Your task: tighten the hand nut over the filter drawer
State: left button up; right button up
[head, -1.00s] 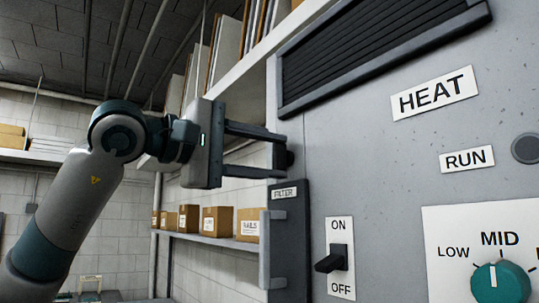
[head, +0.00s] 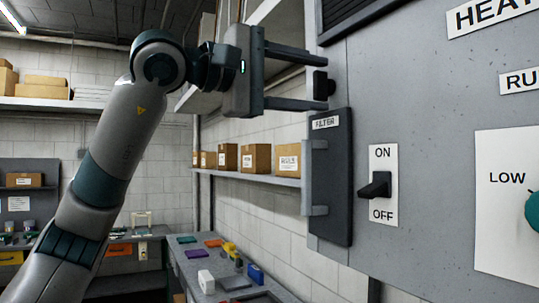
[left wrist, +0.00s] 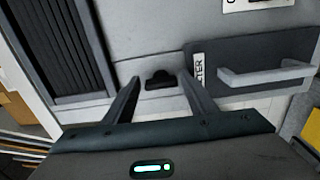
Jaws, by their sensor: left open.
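The hand nut (head: 321,84) is a small dark knob on the grey cabinet face, just above the filter drawer. The filter drawer (head: 335,230) is a dark upright panel with a FILTER label and a grey handle. My left gripper (head: 318,80) is open, with one finger above and one below the nut in the head view. In the left wrist view the nut (left wrist: 159,80) shows between the two fingertips (left wrist: 160,77), with visible gaps on both sides. I cannot tell how far the tips reach along it. My right gripper is in neither view.
An ON/OFF switch (head: 376,187) sticks out right of the drawer. The drawer handle (head: 307,178) projects below the nut. A dark louvre (head: 350,15) is above. Cardboard boxes stand on a wall shelf (head: 255,178) behind, and a workbench (head: 185,262) with coloured items is lower down.

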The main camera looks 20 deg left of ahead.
pick_arm(q)
jog(key=shift+f+n, duration=0.3)
jog(key=shift+n, duration=0.1)
